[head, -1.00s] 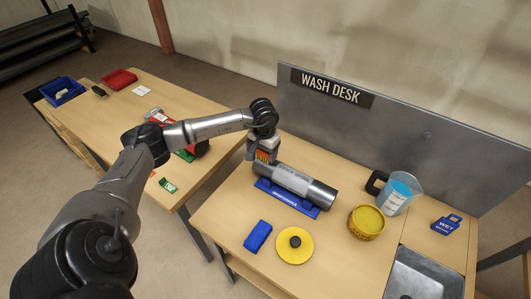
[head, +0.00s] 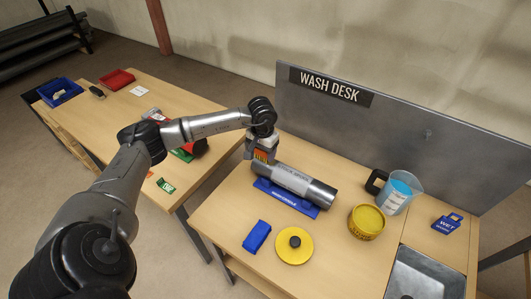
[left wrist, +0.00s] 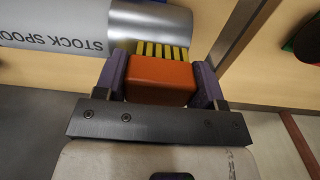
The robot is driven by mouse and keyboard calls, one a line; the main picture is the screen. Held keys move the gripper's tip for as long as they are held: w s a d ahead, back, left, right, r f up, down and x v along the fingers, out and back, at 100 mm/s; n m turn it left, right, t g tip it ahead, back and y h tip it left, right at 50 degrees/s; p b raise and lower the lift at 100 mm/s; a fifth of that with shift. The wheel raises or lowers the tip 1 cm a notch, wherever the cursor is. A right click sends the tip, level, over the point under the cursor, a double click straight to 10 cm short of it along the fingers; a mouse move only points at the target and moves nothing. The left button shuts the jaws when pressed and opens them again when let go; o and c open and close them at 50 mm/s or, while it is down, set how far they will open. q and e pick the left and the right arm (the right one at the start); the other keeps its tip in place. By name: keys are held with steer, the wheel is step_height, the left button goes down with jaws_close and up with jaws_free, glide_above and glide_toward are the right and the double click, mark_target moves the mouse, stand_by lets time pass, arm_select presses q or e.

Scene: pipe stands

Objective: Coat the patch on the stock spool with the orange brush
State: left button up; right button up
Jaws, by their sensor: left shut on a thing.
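The stock spool (head: 292,180) is a grey metal pipe with a lighter sleeve, lying in a blue cradle (head: 286,197) on the wash desk. My left gripper (head: 260,154) is shut on the orange brush (left wrist: 160,80) at the spool's left end. In the left wrist view both fingers flank the orange block. Its yellow and dark bristles (left wrist: 162,51) point at the shiny bare end of the spool (left wrist: 150,22), beside the lettered sleeve. They overlap its edge in the picture; I cannot tell whether they touch. I cannot make out the patch. My right gripper is out of view.
On the desk are a yellow tub (head: 367,221), a yellow lid (head: 293,246), a blue cloth (head: 257,236), a clear jug (head: 402,190) and a blue WET sign (head: 447,223). A sink (head: 420,275) is at right. A grey panel (head: 410,125) stands behind.

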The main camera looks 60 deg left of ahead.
arm_select(q)
steer(key=shift+w+d, duration=0.25)
steer(key=shift+d, duration=0.3)
steer(key=shift+w+d, duration=0.2)
steer(key=shift+d, duration=0.35)
steer(key=shift+s+a+r, duration=0.1)
steer(key=shift+s+a, duration=0.15)
steer(key=shift+a, duration=0.3)
steer(key=shift+s+a, duration=0.25)
steer(key=shift+a, duration=0.3)
steer(key=shift+w+d, duration=0.3)
steer(key=shift+d, duration=0.25)
steer(key=shift+w+d, duration=0.3)
steer(key=shift+d, duration=0.25)
steer(key=shift+r, duration=0.1)
steer(key=shift+r+p, duration=0.4)
steer(key=shift+r, duration=0.45)
